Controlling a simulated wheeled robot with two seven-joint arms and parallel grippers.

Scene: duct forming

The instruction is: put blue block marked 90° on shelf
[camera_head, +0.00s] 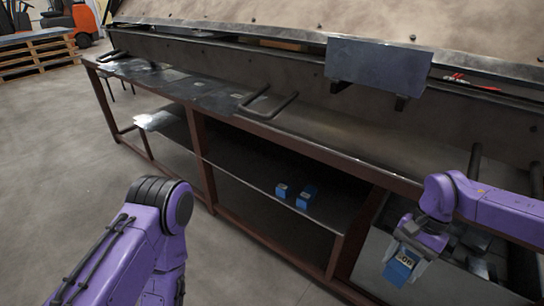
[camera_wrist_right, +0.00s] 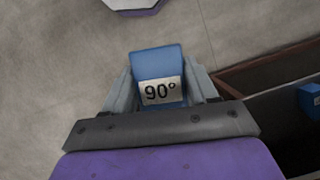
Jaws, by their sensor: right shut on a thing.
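The blue block marked 90° (camera_wrist_right: 157,62) is held between the two fingers of my right gripper (camera_wrist_right: 160,85), its label facing the right wrist camera. In the head view the same block (camera_head: 401,266) shows at the lower right, with my right gripper (camera_head: 408,254) shut on it in front of the bench. The lower shelf (camera_head: 245,188) of the bench lies to the left of the block. Two other blue blocks (camera_head: 282,190) (camera_head: 306,197) with pale labels sit on that shelf. My left arm shows at the lower left, but its gripper is out of view.
The bench top (camera_head: 330,145) runs above the shelf, with a brown frame post (camera_head: 199,150) in front. A dark bin (camera_head: 470,262) with metal pieces is at the lower right. A grey plate (camera_head: 378,66) stands on the machine. Shelf space left of the blocks is clear.

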